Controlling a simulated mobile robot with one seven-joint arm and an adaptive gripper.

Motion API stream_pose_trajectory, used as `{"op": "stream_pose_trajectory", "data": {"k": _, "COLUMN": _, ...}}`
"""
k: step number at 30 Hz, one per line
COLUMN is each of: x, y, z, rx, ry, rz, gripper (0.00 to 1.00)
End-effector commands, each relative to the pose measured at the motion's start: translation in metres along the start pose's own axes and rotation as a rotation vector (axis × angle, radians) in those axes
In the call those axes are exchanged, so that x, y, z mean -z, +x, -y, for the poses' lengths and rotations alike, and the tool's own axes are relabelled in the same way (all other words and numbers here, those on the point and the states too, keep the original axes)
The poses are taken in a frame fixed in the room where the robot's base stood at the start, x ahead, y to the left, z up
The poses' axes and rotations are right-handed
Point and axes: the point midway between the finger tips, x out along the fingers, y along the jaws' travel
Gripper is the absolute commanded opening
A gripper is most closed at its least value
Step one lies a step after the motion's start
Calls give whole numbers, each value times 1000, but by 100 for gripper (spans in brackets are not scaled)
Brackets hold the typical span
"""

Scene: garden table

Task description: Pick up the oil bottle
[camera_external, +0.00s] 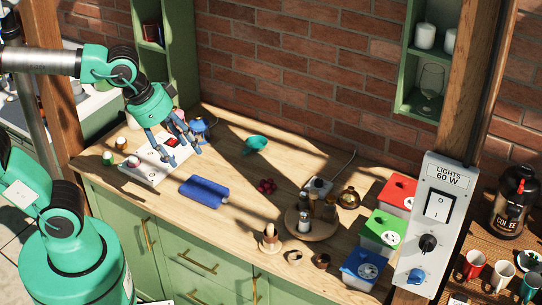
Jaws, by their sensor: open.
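My gripper (177,146) is open, above the white board at the left end of the wooden counter, its fingers pointing down. I see nothing held between the fingers. Several small bottles, dark and pale, stand on a round wooden tray (322,233) right of the counter's middle. A squat amber bottle (349,198) stands just behind and right of the tray. I cannot tell which of these is the oil bottle; labels are too small to read. My gripper is well to the left of all of them.
A blue roll (204,192), red berries (267,187) and a teal bowl (255,143) lie between my gripper and the tray. Red (397,194), green (381,232) and blue (362,268) boxes stand right of it. An egg in a cup (270,238) is in front.

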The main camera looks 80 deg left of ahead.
Motion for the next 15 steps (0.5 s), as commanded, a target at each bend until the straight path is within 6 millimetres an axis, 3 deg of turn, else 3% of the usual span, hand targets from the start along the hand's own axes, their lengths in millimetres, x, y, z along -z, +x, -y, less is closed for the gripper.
{"op": "stream_pose_trajectory", "data": {"k": 1, "x": 15, "y": -2, "z": 0, "rx": 0, "ry": 0, "rz": 14, "gripper": 54}}
{"op": "stream_pose_trajectory", "data": {"k": 8, "x": 73, "y": 6, "z": 3, "rx": 2, "ry": 0, "rz": 61, "gripper": 54}}
{"op": "stream_pose_trajectory", "data": {"k": 15, "x": 130, "y": 25, "z": 5, "rx": 2, "ry": 0, "rz": 109, "gripper": 54}}
